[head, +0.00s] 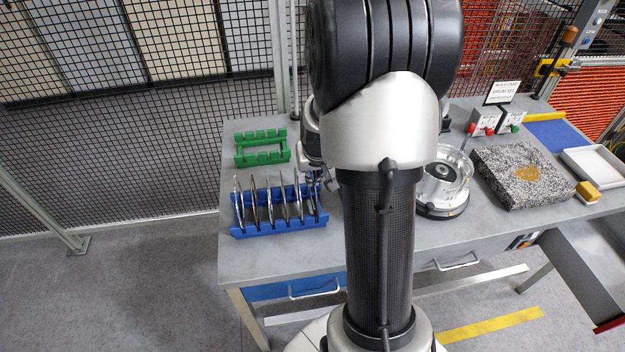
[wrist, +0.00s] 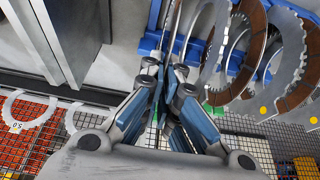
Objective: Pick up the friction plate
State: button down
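Several ring-shaped plates stand upright in a blue rack (head: 262,230) on the table in the head view. In the wrist view, friction plates with brown linings (wrist: 244,62) and bare steel plates (wrist: 287,62) stand to the right of my gripper (wrist: 164,72). Its fingers are close together, around or right beside thin plates seen edge-on (wrist: 168,28). I cannot tell whether they press on one. In the head view my arm hides most of the gripper, which is at the right end of the rack.
An empty green rack (head: 262,158) stands behind the blue rack. Right of my arm are a round clear-walled housing (head: 443,185), a speckled stone block (head: 500,165) and a white tray (head: 597,164). A mesh fence (head: 150,120) runs behind the table. The table's front left is clear.

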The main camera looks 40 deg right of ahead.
notch_tip(320, 180, up, 20)
jog(key=p, duration=0.4)
jog(key=shift+p, duration=0.3)
